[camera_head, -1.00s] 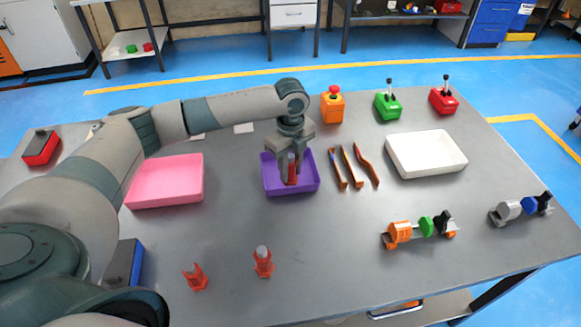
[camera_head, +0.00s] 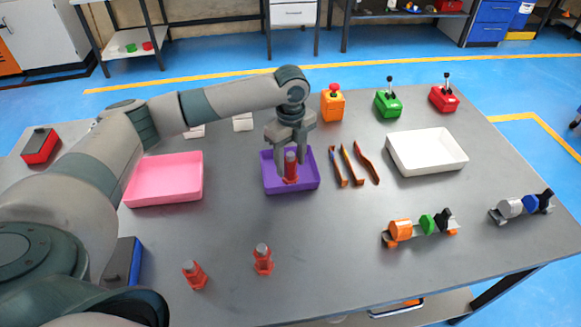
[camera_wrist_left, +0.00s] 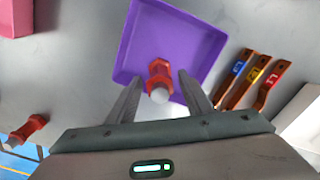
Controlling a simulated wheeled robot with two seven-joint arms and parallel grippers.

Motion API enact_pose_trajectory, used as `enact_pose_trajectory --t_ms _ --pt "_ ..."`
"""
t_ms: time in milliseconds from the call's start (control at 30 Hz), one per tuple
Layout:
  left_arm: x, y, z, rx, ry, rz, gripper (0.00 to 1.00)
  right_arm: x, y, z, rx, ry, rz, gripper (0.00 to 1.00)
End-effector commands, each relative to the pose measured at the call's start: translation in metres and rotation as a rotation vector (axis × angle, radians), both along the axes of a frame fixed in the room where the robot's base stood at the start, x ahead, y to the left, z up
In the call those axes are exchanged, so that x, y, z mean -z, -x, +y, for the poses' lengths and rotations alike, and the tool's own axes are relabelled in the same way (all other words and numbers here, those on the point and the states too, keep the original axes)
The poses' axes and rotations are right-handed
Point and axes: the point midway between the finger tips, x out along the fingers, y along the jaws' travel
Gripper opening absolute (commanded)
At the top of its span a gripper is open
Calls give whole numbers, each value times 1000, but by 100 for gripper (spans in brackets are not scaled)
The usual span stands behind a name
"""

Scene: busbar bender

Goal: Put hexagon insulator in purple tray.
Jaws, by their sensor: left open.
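The purple tray (camera_head: 306,184) lies near the middle of the table. A red hexagon insulator (camera_head: 291,168) with a grey tip stands inside it; it also shows in the left wrist view (camera_wrist_left: 159,80), standing in the purple tray (camera_wrist_left: 190,38). My left gripper (camera_head: 291,160) is open just above the tray, its fingers (camera_wrist_left: 163,100) apart on either side of the insulator. Two more red insulators, one at the left (camera_head: 195,275) and one at the right (camera_head: 263,259), stand on the front of the table. My right gripper is not in view.
A pink tray (camera_head: 165,180) is left of the purple one, a white tray (camera_head: 427,152) is right. Several bent busbars (camera_head: 354,166) lie close by the purple tray. Control boxes (camera_head: 388,103) stand at the back. Two fixtures (camera_head: 420,229) sit at the front right.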

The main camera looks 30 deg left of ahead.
Motion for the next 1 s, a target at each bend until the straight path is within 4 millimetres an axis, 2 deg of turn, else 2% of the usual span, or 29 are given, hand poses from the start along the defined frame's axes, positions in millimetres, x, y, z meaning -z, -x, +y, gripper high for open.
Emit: enact_pose_trajectory --t_ms 300,500,700,1000 --pt "-55 -1 0 1 1 -4 47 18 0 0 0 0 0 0" --pt "-84 -1 0 0 0 -3 47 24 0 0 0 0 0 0" --pt "-97 0 0 1 1 -1 47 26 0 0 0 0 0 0" --pt "-98 0 0 0 1 0 47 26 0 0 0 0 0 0"
